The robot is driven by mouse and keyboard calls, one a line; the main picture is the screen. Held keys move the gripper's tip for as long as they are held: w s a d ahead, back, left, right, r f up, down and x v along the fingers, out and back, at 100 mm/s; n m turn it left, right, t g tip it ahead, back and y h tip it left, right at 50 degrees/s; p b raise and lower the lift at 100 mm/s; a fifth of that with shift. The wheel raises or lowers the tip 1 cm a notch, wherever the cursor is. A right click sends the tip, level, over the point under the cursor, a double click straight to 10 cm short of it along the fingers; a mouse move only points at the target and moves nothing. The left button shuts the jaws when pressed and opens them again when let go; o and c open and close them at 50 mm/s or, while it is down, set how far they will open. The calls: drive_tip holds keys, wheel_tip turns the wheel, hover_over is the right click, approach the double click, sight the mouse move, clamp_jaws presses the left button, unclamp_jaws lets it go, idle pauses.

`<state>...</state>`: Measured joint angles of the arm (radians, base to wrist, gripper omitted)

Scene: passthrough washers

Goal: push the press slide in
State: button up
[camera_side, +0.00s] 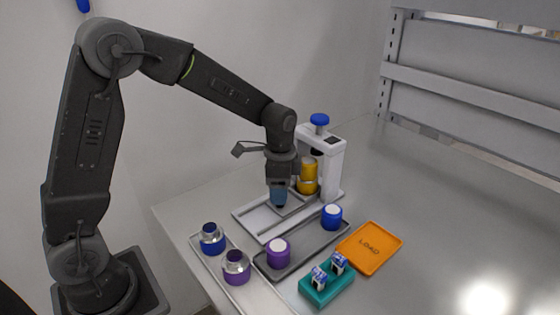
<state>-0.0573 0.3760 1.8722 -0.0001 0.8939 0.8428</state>
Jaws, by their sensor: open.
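The press (332,160) is a white frame with a blue knob (320,119) on top, standing at the back middle of the bench. Its light grey slide base (258,221) runs out toward the lower left. A yellow cylinder (308,168) stands inside the press frame. My gripper (279,203) points down over the slide base, just left of the yellow cylinder. It is open. A bluish part shows at its fingertips, and I cannot tell whether that is the fingers or a thing. The gripper hides part of the slide.
A dark tray (315,243) holds a purple cup (278,253) and a blue cup (331,217). A pale tray (252,293) at front left holds two metal-topped parts. A teal block (326,286) and an orange LOAD tray (370,262) lie at front right. The bench's right is clear.

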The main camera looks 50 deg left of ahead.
wheel_tip(320, 180, up, 12)
idle(0.3)
drive_tip(key=shift+f, duration=0.1)
wheel_tip(320, 180, down, 14)
drive_tip(key=m, duration=0.3)
drive_tip(key=shift+m, duration=0.3)
idle(0.4)
clamp_jaws()
idle(0.4)
